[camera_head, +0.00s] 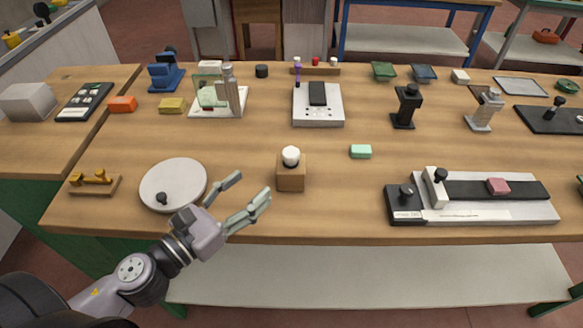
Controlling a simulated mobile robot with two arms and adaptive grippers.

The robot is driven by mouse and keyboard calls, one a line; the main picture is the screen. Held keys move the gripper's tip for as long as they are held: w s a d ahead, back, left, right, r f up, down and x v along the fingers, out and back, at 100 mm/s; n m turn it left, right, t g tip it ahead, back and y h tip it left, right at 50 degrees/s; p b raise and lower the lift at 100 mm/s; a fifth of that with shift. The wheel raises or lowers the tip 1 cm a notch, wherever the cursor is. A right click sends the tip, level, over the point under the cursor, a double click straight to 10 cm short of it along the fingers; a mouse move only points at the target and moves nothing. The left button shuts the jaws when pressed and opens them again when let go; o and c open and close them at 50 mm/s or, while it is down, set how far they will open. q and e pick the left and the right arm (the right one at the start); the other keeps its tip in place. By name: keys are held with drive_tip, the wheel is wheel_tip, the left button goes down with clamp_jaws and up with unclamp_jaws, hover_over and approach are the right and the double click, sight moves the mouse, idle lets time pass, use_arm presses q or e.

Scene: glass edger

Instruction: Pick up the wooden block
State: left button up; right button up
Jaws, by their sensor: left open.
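The wooden block (291,175) is a small brown cube with a white round knob (290,155) on its top. It stands on the wooden table near the front middle. My left gripper (254,193) is just to the left of the block, with its fingers spread and pointing right towards it. Nothing is between the fingers, and they look apart from the block. My right gripper does not show.
A round grey disc (173,184) lies left of my gripper. A grey and black slide device (475,197) with a pink piece is at the right. A mint green block (361,151) lies right of the wooden block. Several devices stand along the back.

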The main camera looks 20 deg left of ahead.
sight(285, 158)
use_arm(q)
drive_tip(key=p+x, duration=0.2)
drive_tip(key=x, duration=0.4)
drive_tip(key=shift+w+d+r+p, duration=0.1)
drive_tip(key=shift+w+r+p, duration=0.05)
drive_tip(key=shift+w+p, duration=0.2)
drive_tip(key=shift+w+d, duration=0.15)
drive_tip(key=shift+w, duration=0.1)
drive_tip(key=shift+w+d, duration=0.15)
drive_tip(key=shift+w, duration=0.15)
drive_tip(key=shift+w+d+p, duration=0.1)
drive_tip(key=shift+w+p, duration=0.15)
drive_tip(key=shift+p, duration=0.15)
drive_tip(key=p+x, duration=0.1)
drive_tip(key=x, duration=0.2)
drive_tip(key=shift+w+d+r+p, duration=0.1)
drive_tip(key=shift+d+r+p, duration=0.1)
drive_tip(key=shift+p, duration=0.1)
drive_tip(key=shift+w+d+f, duration=0.2)
drive_tip(key=shift+w+d, duration=0.05)
drive_tip(key=shift+w, duration=0.25)
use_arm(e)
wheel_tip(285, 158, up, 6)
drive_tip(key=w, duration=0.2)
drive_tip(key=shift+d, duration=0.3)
use_arm(q)
drive_tip(key=shift+c, duration=0.3)
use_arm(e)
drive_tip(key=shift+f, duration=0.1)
